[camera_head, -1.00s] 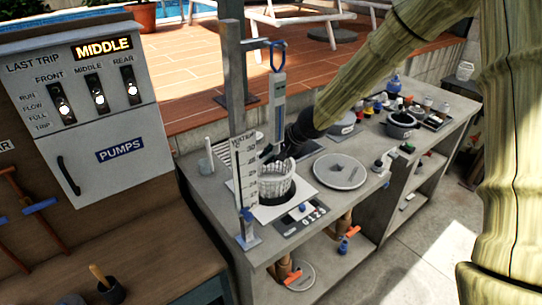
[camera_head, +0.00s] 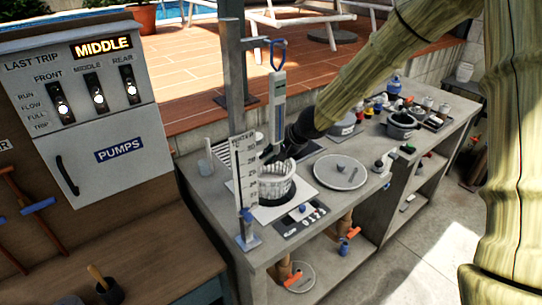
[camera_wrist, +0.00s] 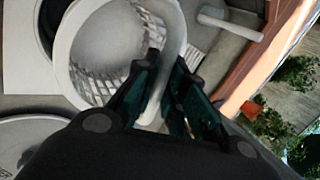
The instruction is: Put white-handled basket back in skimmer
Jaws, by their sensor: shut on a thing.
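The white mesh basket (camera_head: 276,187) stands over the pale square plate (camera_head: 300,190) on the bench, which I take to be the skimmer top. My gripper (camera_head: 275,156) reaches in from the right at the basket's upper side. In the wrist view, my gripper (camera_wrist: 168,105) is shut on the white handle (camera_wrist: 176,45) of the basket (camera_wrist: 88,88). A dark round opening (camera_wrist: 45,20) shows beside the basket there.
A grey round lid (camera_head: 340,173) lies to the right of the plate. A white upright gauge (camera_head: 244,175) and a grey post (camera_head: 232,70) stand close on the left. Pots and bottles crowd the bench's far end.

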